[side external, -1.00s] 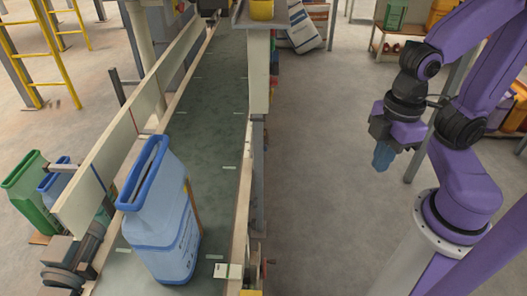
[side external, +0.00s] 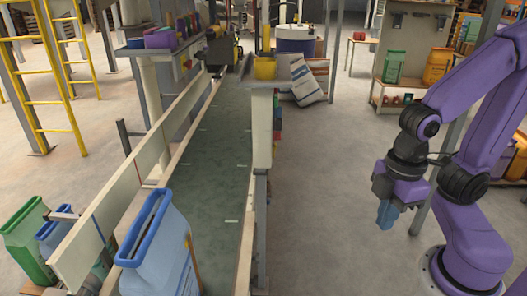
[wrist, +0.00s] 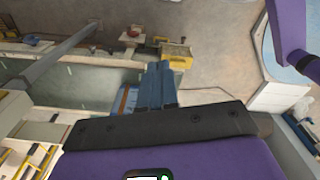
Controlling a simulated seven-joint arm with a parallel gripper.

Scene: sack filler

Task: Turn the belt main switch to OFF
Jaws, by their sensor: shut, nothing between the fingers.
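My gripper (side external: 386,215) hangs at the right in the side view, fingers down, over open floor and well apart from the conveyor. Its blue fingers are together and empty; they also show in the wrist view (wrist: 159,75). The green conveyor belt (side external: 215,165) runs away from the camera at the left. I cannot make out the belt main switch or its setting in either current view. A small red part (side external: 187,63) sits by the far left post of the conveyor; I cannot tell what it is.
A blue-rimmed sack (side external: 160,250) stands on the near belt. A green sack (side external: 27,240) is left of it. A yellow bucket (side external: 265,68) sits on a post-mounted shelf beside the belt. A yellow ladder (side external: 55,75) stands far left. Floor between conveyor and arm is clear.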

